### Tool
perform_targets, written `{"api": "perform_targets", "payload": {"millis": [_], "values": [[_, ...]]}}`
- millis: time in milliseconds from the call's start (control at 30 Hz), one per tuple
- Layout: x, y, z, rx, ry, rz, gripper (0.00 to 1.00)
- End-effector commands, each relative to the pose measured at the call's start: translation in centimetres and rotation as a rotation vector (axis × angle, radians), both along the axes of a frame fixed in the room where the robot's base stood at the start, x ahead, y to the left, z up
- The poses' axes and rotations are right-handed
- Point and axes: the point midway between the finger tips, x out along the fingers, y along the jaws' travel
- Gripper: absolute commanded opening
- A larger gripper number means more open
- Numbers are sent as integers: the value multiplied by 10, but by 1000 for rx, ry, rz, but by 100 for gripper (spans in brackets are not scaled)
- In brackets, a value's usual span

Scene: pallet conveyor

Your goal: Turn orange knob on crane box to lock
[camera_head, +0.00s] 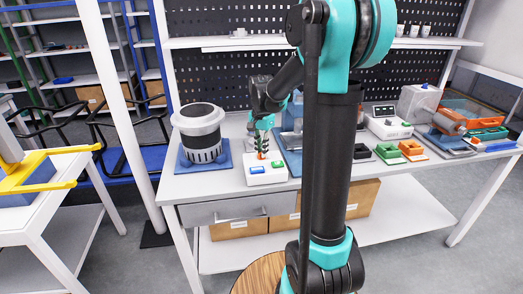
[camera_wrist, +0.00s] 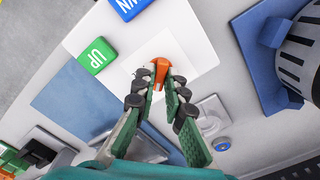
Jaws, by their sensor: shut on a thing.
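The crane box (camera_head: 266,176) is a white control box on the bench, with a green button (camera_head: 257,170) and a blue button (camera_head: 277,164) on its front. In the wrist view the box top (camera_wrist: 195,40) carries the green "UP" button (camera_wrist: 96,55) and a blue button (camera_wrist: 128,6) marked with a partly cut-off word. The orange knob (camera_wrist: 161,68) stands on the white panel. My gripper (camera_wrist: 163,84) is shut on the knob, with its fingertips on both sides of it. In the head view my gripper (camera_head: 263,147) points down at the box and largely hides the knob.
A grey and white cylinder (camera_head: 199,130) on a blue base stands close left of the box. A blue tray (camera_head: 290,158) lies close to its right. Green and orange bins (camera_head: 412,149) and machines stand farther right. A yellow-edged table (camera_head: 40,175) is at far left.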

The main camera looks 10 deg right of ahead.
Motion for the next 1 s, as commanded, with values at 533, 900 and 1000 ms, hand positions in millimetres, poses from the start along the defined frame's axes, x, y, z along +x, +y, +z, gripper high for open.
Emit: {"api": "perform_targets", "payload": {"millis": [533,900,1000], "values": [[0,0,0,-1,-1,512,0],[1,0,0,-1,-1,764,0],[1,0,0,-1,-1,806,0]]}}
